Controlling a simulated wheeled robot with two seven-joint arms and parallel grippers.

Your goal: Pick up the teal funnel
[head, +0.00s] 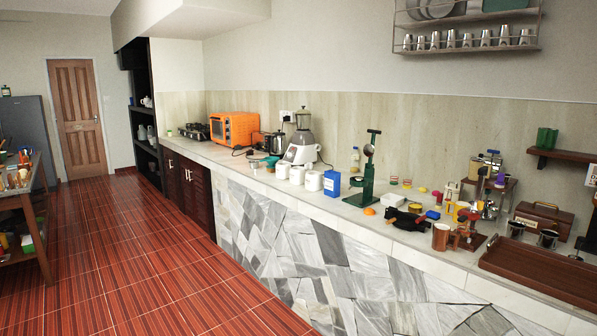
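I cannot make out a clear funnel shape from this distance. A small teal object (271,163) sits on the stone counter (345,213), left of the white canisters and near the blender; it is too small to tell whether it is the funnel. Neither of my grippers is in view.
Beside it stand white canisters (313,181), a blender (302,140) and an orange oven (234,129). A blue box (331,183) and a green press (366,178) stand further right. Clutter and a brown tray (545,270) fill the right end. The red floor (130,260) is open.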

